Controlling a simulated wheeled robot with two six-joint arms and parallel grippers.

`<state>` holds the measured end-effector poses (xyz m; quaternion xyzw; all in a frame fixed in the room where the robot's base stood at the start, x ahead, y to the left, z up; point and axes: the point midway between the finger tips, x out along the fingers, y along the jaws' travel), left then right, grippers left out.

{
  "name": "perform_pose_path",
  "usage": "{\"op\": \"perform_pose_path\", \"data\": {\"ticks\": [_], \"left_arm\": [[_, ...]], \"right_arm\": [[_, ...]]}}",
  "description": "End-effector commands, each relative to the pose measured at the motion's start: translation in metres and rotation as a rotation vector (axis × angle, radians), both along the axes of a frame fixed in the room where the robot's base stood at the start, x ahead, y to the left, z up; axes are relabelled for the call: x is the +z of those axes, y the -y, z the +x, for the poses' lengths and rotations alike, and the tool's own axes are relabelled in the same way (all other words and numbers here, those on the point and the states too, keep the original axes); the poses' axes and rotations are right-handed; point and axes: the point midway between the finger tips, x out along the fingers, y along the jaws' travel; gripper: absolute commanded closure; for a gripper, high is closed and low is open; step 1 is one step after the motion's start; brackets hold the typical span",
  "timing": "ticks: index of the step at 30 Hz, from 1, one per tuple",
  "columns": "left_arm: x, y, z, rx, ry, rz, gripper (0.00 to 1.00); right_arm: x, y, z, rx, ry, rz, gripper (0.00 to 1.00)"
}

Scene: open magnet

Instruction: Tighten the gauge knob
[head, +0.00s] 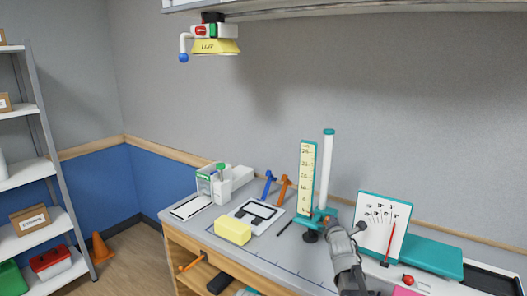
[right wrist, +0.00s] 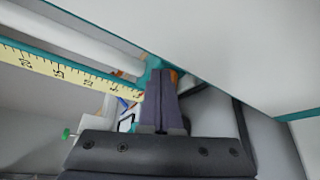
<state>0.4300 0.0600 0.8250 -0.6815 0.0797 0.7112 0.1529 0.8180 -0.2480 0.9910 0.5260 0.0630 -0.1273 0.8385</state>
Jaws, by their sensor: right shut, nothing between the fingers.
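The gauge (head: 306,178) stands upright on the bench, a yellow scale edged in teal beside a white post (head: 326,170) on a teal base. A dark round part (head: 310,236) shows at the base's front; I cannot tell whether it is the knob. My right gripper (head: 333,225) is at the base's right side. In the right wrist view its fingers (right wrist: 160,75) are shut and empty, their tips close to the teal base and a small orange part (right wrist: 174,76). Contact is unclear, and the fingers hide part of the base. My left gripper is not in view.
Left of the gauge are orange and blue clamp-like tools (head: 284,188), a yellow block (head: 233,230) and a white device (head: 230,181).

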Motion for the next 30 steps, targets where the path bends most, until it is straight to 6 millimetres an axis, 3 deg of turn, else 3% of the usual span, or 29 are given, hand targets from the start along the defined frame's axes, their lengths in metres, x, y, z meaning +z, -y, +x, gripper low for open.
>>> {"op": "perform_pose_path", "data": {"ticks": [30], "left_arm": [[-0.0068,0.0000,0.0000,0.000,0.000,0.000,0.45]], "right_arm": [[-0.0071,-0.0032,0.0016,0.000,-0.001,0.000,1.00]]}}
